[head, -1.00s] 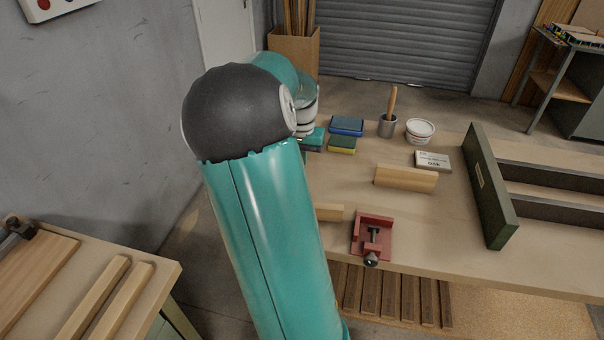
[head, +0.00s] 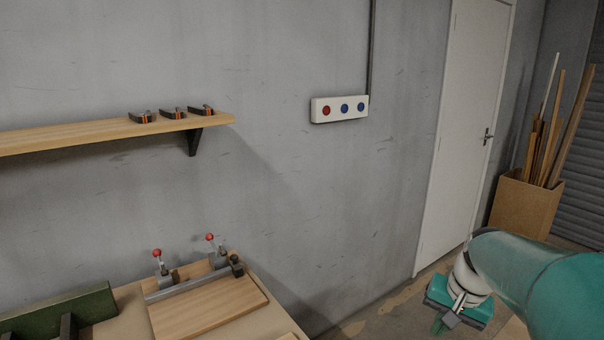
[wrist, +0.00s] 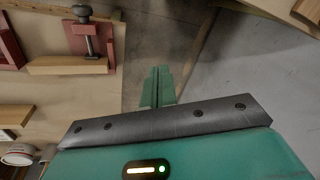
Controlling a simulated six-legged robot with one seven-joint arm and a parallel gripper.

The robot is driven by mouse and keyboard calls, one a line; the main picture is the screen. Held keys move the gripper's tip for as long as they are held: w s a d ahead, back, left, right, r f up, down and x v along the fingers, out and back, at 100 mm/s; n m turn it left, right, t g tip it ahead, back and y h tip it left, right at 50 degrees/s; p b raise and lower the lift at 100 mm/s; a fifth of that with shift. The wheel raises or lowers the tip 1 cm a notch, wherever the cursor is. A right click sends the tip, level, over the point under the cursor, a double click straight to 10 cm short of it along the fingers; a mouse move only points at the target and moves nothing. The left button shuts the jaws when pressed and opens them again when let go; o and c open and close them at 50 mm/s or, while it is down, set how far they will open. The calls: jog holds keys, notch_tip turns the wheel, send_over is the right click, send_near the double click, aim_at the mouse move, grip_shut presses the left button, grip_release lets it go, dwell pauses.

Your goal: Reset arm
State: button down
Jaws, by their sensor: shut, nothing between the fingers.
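My arm shows at the lower right of the head view, its teal link bent down to a white wrist. The fingers are over the bare floor gap beside a bench (wrist: 55,88), apart from everything. A red clamp (wrist: 92,38) and a wooden block (wrist: 68,65) lie on that bench, left of the fingers.
A white panel (head: 339,109) with one red and two blue buttons is on the wall. A shelf (head: 90,136) and a bench with a wooden board (head: 205,308) and red-knobbed clamps are at left. A white door (head: 465,130) and a box of wood strips (head: 523,207) stand at right.

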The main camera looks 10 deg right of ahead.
jog(key=s+a+r+n+t, duration=0.1)
jog(key=s+a+n, duration=0.1)
jog(key=a, duration=0.4)
jog(key=s+a+r+n+t, duration=0.1)
jog(key=s+a+n, duration=0.2)
jog(key=a, duration=0.4)
jog(key=s+a+r+n+t+h, duration=0.1)
jog(key=s+a+r+n, duration=0.1)
jog(key=a, duration=0.5)
jog(key=shift+s+a+n, duration=0.2)
jog(key=shift+s+n, duration=0.3)
jog(key=shift+s, duration=0.75)
